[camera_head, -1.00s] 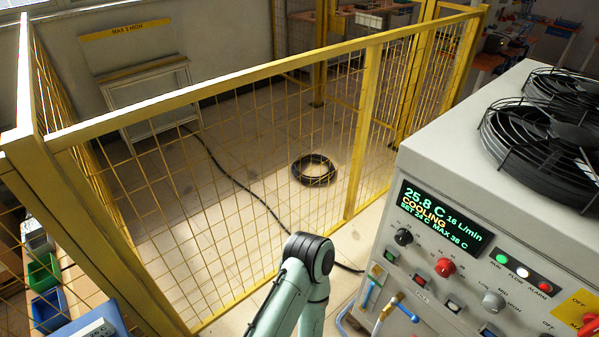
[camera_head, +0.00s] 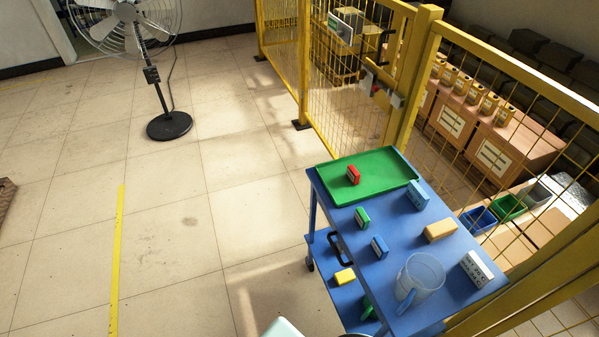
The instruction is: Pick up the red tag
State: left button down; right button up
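The tray rests on the far end of a blue cart's top (camera_head: 408,258). The tag sits near the left part of the tray, with nothing touching it. Neither of my grippers is in view. A small pale piece, possibly of my arm, shows at the bottom edge.
The cart also holds a green tag (camera_head: 362,217), a blue tag (camera_head: 379,247), a tan block (camera_head: 440,231), a clear jug (camera_head: 420,279) and a white box (camera_head: 475,269). Yellow fencing (camera_head: 421,75) stands behind and right of the cart. Floor to the left is open; a fan (camera_head: 170,125) stands farther back.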

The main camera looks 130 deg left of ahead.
aim_at(352, 173)
jog(key=u, duration=3.95)
jog(key=i+j+z, duration=0.1)
jog(key=j, duration=0.2)
jog(key=i+j+z, duration=0.1)
jog(key=j, duration=0.2)
jog(key=i+j+z, duration=0.2)
jog(key=j, duration=0.45)
jog(key=i, duration=0.1)
